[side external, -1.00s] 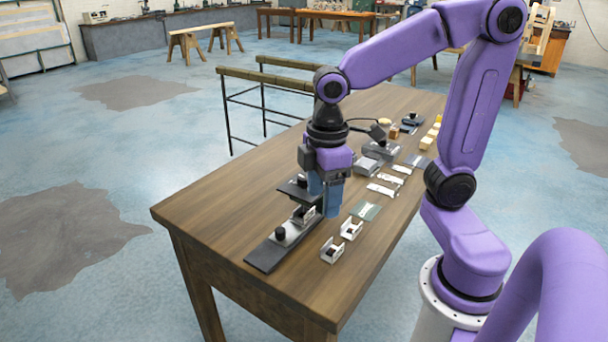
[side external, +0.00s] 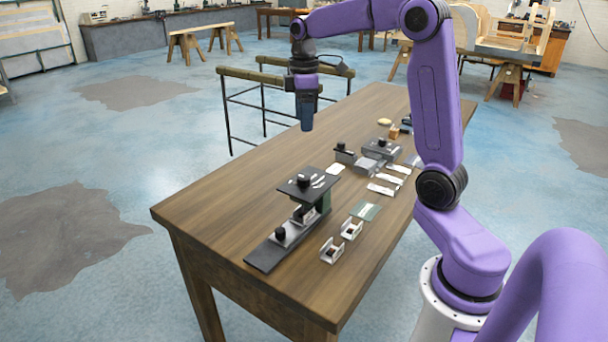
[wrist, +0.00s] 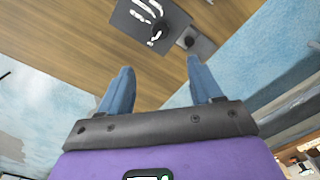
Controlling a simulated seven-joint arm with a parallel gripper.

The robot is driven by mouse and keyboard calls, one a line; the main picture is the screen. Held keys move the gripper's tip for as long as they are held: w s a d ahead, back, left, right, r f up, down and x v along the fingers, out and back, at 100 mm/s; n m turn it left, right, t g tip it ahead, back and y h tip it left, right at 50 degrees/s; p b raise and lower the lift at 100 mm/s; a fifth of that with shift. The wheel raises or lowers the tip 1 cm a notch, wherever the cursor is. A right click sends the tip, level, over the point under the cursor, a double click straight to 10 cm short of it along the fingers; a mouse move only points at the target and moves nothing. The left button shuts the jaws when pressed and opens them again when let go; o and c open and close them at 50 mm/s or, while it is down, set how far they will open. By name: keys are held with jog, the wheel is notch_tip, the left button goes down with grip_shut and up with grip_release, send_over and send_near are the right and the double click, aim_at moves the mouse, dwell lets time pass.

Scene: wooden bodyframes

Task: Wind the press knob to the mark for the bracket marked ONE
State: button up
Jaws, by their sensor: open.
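The press (side external: 325,203) stands on a long dark base near the front left of the table. Its black top plate (side external: 318,188) carries a dark round knob (side external: 303,180) and white marks, too small to read. In the wrist view the plate (wrist: 128,22) shows at the top edge, with the knob (wrist: 160,30) beside curved white marks. A bracket (side external: 303,214) sits under the plate. Two more small brackets (side external: 331,250) (side external: 351,229) stand on the table; their labels cannot be read. My gripper (side external: 306,127) is open, empty and raised above the table, behind the press and apart from it.
A green sheet (side external: 366,211) and several pale strips (side external: 382,189) lie right of the press. Grey blocks and a device with a dark knob (side external: 382,147) stand farther back. A railing (side external: 265,80) runs behind the table's left edge. The table's left part is clear.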

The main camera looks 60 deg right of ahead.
aim_at(304, 177)
notch_tip(304, 177, down, 17)
jog(key=shift+f, duration=0.1)
dwell(0.4)
jog(key=c, duration=1)
jog(key=shift+c, duration=0.2)
